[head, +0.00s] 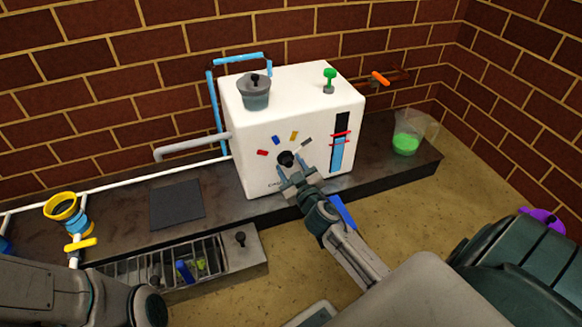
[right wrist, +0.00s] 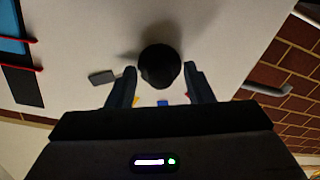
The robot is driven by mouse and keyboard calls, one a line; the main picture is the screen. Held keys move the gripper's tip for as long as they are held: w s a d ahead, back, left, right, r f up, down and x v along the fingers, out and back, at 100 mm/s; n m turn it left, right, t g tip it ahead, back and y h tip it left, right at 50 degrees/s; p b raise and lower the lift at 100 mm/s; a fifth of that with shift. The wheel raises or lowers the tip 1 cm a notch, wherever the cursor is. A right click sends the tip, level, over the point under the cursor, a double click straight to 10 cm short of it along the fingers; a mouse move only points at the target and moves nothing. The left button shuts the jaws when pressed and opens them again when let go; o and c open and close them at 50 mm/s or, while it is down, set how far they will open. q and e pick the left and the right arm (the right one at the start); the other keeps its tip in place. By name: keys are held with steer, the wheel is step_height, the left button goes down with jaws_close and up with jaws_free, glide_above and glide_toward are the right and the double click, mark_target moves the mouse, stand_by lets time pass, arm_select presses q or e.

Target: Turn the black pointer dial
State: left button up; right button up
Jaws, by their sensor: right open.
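The black pointer dial (head: 286,157) is on the front face of the white box-shaped machine (head: 250,125), with red, blue, yellow and grey marks fanned around it. In the right wrist view the dial (right wrist: 160,66) is a round black knob. My right gripper (head: 293,170) is open in front of the dial. In the right wrist view its fingertips (right wrist: 160,75) stand on either side of the knob; I cannot tell whether they touch it. Which way the pointer faces is unclear. My left gripper is not in view.
A grey lidded pot (head: 255,97) and a green knob (head: 329,76) are on the machine's top. A jug of green liquid (head: 407,141) stands right on the dark counter. A slotted tray (head: 165,268) and a yellow-rimmed funnel (head: 62,207) are at left.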

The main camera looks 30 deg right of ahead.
steer(key=shift+c, duration=0.5)
steer(key=c, duration=0.9)
steer(key=shift+n, duration=0.4)
steer(key=n+p, duration=0.2)
steer(key=n, duration=0.2)
steer(key=shift+r+p, duration=0.1)
steer(key=shift+p, duration=0.25)
steer(key=shift+n+p, duration=0.55)
steer(key=shift+n, duration=0.85)
steer(key=o, duration=1)
